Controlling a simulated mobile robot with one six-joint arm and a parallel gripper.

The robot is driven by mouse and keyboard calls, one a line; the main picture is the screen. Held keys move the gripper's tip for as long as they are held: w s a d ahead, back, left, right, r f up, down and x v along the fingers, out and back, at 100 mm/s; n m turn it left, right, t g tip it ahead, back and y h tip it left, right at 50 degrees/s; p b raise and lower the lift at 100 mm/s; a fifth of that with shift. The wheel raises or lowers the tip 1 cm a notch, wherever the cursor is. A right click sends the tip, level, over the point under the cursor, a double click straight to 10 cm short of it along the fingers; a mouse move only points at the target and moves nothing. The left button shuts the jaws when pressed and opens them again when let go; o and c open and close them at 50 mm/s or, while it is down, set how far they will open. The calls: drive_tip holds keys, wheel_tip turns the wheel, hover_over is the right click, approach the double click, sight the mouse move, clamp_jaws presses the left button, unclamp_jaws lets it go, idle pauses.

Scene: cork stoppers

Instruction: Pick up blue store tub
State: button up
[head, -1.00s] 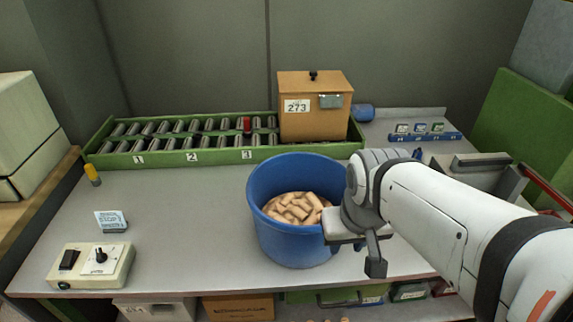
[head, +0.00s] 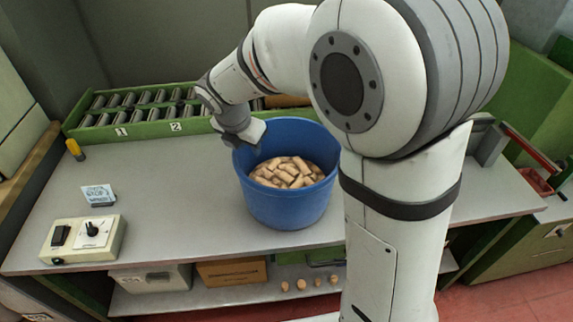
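The blue store tub (head: 287,208) stands upright on the grey bench, filled with cork stoppers (head: 285,174) to below its rim. My gripper (head: 250,136) is at the tub's back-left rim, pointing downward. It overlaps the rim in the picture, and I cannot tell whether it touches. Its fingers are not clear enough to show whether they are open or shut. My arm crosses in front of the right side of the view and covers the bench to the right of the tub.
A green roller conveyor (head: 148,132) runs along the back. A control box (head: 83,239), a small sign (head: 98,195) and a yellow-topped item (head: 75,149) are at the left. Loose corks (head: 300,284) and boxes (head: 232,271) are on the lower shelf. Bench left of the tub is clear.

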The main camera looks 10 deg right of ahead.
sight(239, 155)
drive_tip(key=a+n, duration=0.1)
drive_tip(key=w+a+f+n, duration=0.1)
drive_tip(key=w+a+n, duration=0.1)
drive_tip(key=n, duration=0.1)
drive_tip(key=shift+w+a+f, duration=0.1)
drive_tip(key=shift+f, duration=0.15)
drive_tip(key=x, duration=0.5)
drive_tip(key=w+x, duration=0.1)
drive_tip(key=x, duration=0.1)
drive_tip(key=shift+a+f, duration=0.2)
drive_tip(key=shift+a, duration=0.15)
clamp_jaws()
drive_tip(key=shift+w+r, duration=0.1)
idle(0.6)
